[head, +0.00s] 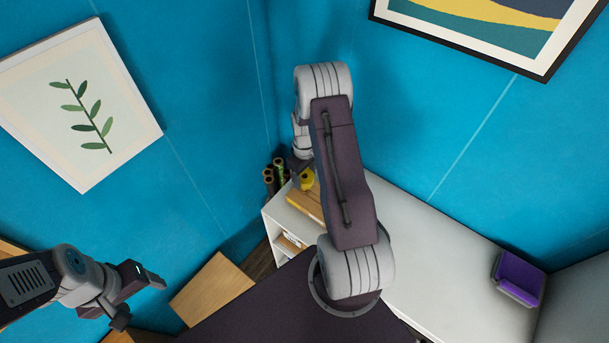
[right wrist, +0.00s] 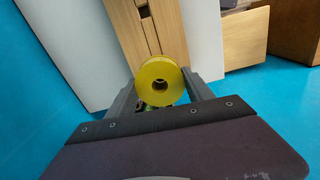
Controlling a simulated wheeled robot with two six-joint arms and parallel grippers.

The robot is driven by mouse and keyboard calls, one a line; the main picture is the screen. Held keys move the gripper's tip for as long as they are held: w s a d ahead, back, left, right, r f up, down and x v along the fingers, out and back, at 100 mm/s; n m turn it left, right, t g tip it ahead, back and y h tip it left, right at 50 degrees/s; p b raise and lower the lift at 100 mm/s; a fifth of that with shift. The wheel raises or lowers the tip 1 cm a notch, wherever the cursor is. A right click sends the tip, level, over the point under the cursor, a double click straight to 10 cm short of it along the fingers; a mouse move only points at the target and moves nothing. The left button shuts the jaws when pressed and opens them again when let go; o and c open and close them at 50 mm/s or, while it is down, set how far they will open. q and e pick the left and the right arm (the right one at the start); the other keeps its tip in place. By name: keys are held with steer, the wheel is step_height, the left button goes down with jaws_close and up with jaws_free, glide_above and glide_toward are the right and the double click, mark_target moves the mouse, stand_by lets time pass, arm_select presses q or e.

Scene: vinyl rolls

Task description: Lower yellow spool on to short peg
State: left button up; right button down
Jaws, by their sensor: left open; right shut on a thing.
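The yellow spool (head: 307,181) shows in the head view beside my right forearm, above the white cabinet's left end. In the right wrist view the spool (right wrist: 150,72) faces the camera with its dark centre hole visible. My right gripper (right wrist: 159,84) is shut on it, with one finger on each side. In the head view my right gripper (head: 300,168) is partly hidden by its arm. A wooden board (head: 303,204) lies on the cabinet below the spool. I cannot make out the short peg. My left gripper (head: 142,297) is open and empty at lower left.
Several dark rolls (head: 274,175) stand upright at the cabinet's corner by the wall. The white cabinet top (head: 440,255) is clear to the right, up to a purple box (head: 519,279). A wooden panel (head: 212,289) is near my left gripper.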

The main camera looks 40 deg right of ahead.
steer(key=shift+f, duration=0.4)
steer(key=shift+f+b, duration=0.1)
steer(key=shift+b, duration=0.2)
steer(key=shift+f+b, duration=0.6)
steer(key=shift+f, duration=0.2)
steer(key=shift+r, duration=0.1)
stand_by(0.4)
steer(key=shift+f+b, duration=0.9)
steer(key=shift+f, duration=0.35)
steer(key=shift+c, duration=1.6)
jaws_free()
steer(key=shift+o, duration=0.3)
